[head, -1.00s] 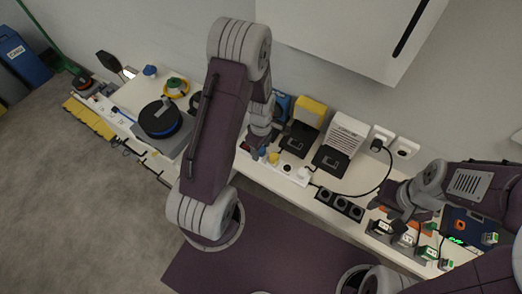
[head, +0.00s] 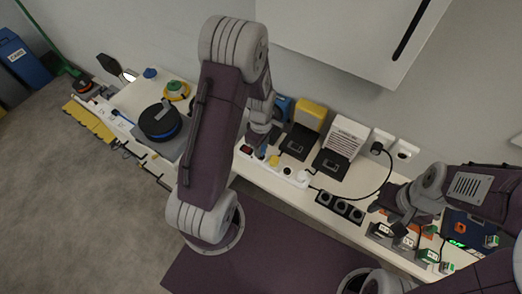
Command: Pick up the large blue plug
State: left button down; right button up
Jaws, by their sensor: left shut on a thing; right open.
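My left gripper (head: 258,148) points down over the white power strip (head: 288,174) in the head view. It is shut on a small blue piece (head: 261,154), which looks like the blue plug; the fingers hide most of it. I cannot tell whether the piece still touches the strip. Another blue object (head: 150,73) stands at the back of the left bench; its exact kind is too small to tell. My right gripper (head: 384,203) is open and empty over the right part of the bench.
A yellow box (head: 310,114) and a white vented box (head: 345,136) stand behind the strip. A black socket block (head: 340,206) lies to its right. A black cable loops from the wall socket (head: 379,142). A black reel (head: 160,121) sits at left.

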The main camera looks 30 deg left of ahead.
pick_arm(q)
jog(key=s+d+r, duration=0.1)
jog(key=d+r, duration=0.7)
jog(key=d, duration=0.3)
jog(key=shift+d+r, duration=0.15)
jog(key=shift+d, duration=0.15)
